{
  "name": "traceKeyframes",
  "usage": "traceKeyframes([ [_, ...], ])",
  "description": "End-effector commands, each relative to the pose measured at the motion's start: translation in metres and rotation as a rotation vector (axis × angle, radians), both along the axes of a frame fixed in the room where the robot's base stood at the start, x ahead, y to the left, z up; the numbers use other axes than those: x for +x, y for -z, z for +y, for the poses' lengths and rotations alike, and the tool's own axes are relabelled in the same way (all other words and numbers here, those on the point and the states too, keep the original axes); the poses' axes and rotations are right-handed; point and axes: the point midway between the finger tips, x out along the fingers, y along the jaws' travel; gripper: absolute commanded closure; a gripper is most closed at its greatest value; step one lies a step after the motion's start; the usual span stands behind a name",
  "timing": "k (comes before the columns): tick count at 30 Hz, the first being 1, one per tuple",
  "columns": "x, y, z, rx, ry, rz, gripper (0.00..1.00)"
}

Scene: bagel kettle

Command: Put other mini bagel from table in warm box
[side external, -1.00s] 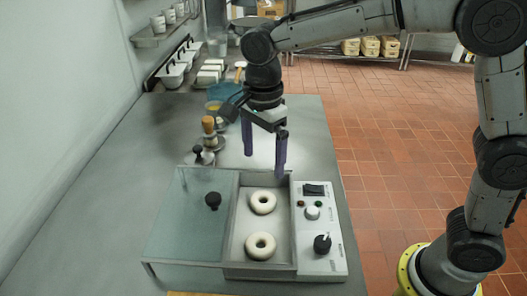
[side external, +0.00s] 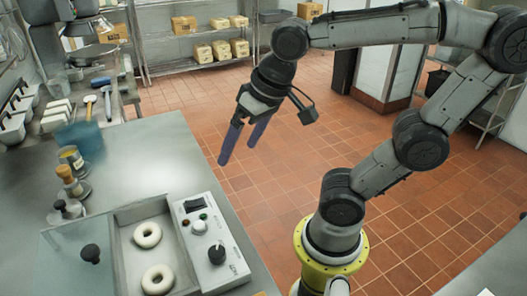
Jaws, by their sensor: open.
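Two pale mini bagels lie inside the warm box (side external: 128,211), the far bagel (side external: 147,235) and the near bagel (side external: 157,279). The box is a grey metal tray on the table with its glass lid (side external: 75,258) slid to the left, so the right part stands open. No bagel shows on the bare table. My gripper (side external: 238,150) is open and empty, with purple fingers pointing down. It is up and to the right of the box, in front of the tiled floor in the picture.
A control panel (side external: 207,240) with knobs joins the box's right side. Wooden-topped tools (side external: 68,180), a jar (side external: 73,158) and a blue container (side external: 80,138) stand behind it. The table (side external: 150,150) is clear beyond the box.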

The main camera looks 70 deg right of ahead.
Motion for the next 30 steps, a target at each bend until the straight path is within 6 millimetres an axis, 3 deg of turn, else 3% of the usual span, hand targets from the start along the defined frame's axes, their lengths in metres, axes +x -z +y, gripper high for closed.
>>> traceKeyframes([
  [3,-0.025,0.011,-0.010,-0.083,-0.146,-0.060,0.00],
  [7,-0.038,0.018,-0.014,-0.143,-0.241,-0.091,0.00],
  [30,-0.040,0.020,-0.014,-0.160,-0.272,-0.096,0.00],
])
